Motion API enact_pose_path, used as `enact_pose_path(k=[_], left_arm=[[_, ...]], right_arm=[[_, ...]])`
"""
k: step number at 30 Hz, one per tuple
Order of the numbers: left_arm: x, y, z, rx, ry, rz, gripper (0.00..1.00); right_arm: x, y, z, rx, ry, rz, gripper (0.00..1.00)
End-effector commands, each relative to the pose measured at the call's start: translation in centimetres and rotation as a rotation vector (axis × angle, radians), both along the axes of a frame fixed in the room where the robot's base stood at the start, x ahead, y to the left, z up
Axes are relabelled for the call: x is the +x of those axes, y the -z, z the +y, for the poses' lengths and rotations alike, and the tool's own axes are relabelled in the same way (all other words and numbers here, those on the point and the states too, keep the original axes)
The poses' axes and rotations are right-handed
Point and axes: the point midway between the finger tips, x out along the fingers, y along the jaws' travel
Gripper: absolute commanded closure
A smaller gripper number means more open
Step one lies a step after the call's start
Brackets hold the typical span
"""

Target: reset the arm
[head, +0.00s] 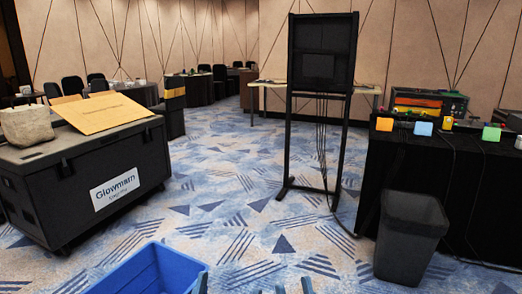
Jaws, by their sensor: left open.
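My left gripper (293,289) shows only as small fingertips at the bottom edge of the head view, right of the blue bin. The fingertips stand apart with carpet visible between them, so it is open and nothing shows in it. The rest of that arm is below the frame. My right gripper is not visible.
A blue bin (158,268) stands at the bottom. A dark stand (321,68) is behind. A dark waste bin (410,238) is beside a black-draped table (472,190). Middle carpet is clear.

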Motion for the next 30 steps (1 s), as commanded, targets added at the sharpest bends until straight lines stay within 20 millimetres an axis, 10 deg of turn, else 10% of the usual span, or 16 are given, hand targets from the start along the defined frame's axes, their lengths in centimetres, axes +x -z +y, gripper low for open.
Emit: enact_pose_path(k=[14,30], left_arm=[[4.5,8.1,0.5,0.315,0.009,0.871,0.13],[-7.9,16.8,6.1,0.602,0.077,1.843,0.13]], right_arm=[[4.5,8.1,-0.5,-0.314,-0.008,0.871,0.64],[-7.9,16.8,-6.1,-0.603,-0.078,1.842,0.64]])
